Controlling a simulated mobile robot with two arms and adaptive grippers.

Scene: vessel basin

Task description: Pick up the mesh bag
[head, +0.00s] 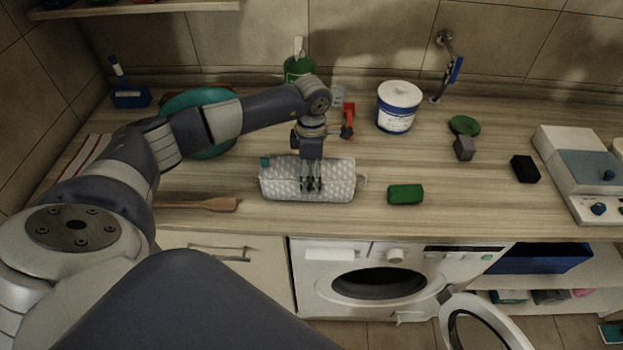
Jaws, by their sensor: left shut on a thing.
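The mesh bag (338,180) is a pale grey-white, patterned bundle lying on the wooden counter near its front edge. A small teal piece shows at its upper left corner and a small loop at its right end. My left gripper (311,186) points straight down at the middle of the bag and is shut on it. The fingers hide a narrow strip of the bag. The bag appears to rest on the counter; I cannot tell any gap under it. My right gripper is not in view.
A green block (405,194) lies right of the bag, a wooden spatula (205,204) left. Behind stand a green bottle (298,66), a red object (349,113) and a white tub (397,106). A washing machine (330,256) with its door open is below the counter.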

